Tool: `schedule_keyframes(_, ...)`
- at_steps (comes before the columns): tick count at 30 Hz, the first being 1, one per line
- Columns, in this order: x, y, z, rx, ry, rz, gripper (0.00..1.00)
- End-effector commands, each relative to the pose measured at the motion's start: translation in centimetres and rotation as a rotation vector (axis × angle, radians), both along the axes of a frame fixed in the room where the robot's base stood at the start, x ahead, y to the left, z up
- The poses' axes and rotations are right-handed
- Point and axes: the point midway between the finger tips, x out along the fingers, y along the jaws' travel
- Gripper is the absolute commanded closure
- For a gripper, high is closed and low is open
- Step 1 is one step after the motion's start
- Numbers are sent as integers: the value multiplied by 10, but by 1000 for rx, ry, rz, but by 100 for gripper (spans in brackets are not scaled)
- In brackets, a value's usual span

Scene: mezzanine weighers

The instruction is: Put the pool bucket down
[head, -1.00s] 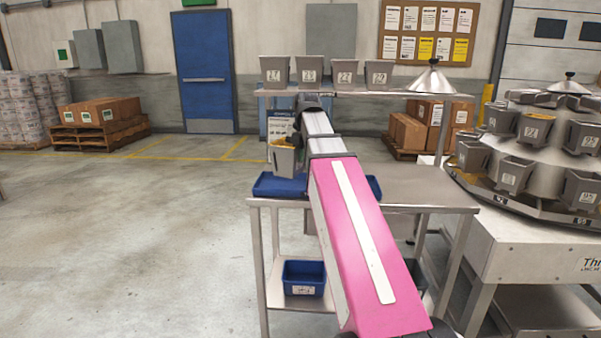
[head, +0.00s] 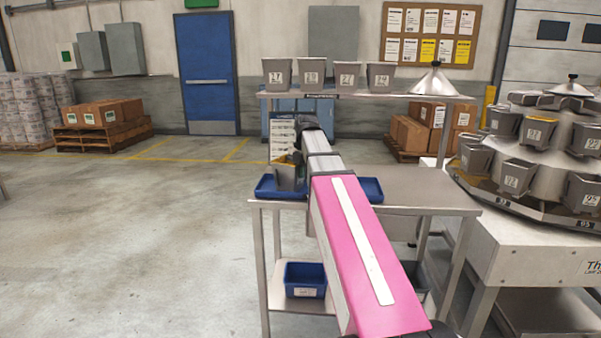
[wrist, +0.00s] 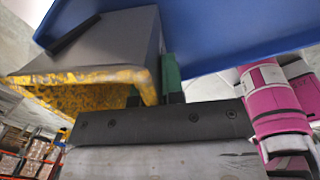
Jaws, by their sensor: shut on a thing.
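The pool bucket (head: 287,174) is a grey tapered bucket with a worn yellow rim, at the left end of the steel table. It appears over the blue tray (head: 265,190); I cannot tell whether its base touches the tray. The wrist view shows the bucket's grey wall (wrist: 115,38) and yellow rim close up, with the blue tray (wrist: 230,35) beside and behind it. My gripper (wrist: 168,78) is shut on the bucket, with a green finger pad against its wall. In the head view my arm hides the fingers.
The steel table (head: 430,190) is bare on its right side. A raised shelf (head: 330,93) behind carries several grey buckets and a steel cone. Another blue bin (head: 305,280) sits on the lower shelf. A round weigher (head: 535,165) with many buckets stands at right.

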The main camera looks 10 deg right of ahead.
Motion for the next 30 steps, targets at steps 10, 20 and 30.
schedule_keyframes(10,0,0,-2,0,0,0,66)
schedule_keyframes(20,0,0,1,0,0,0,66)
schedule_keyframes(30,-3,-5,48,0,-3,0,66)
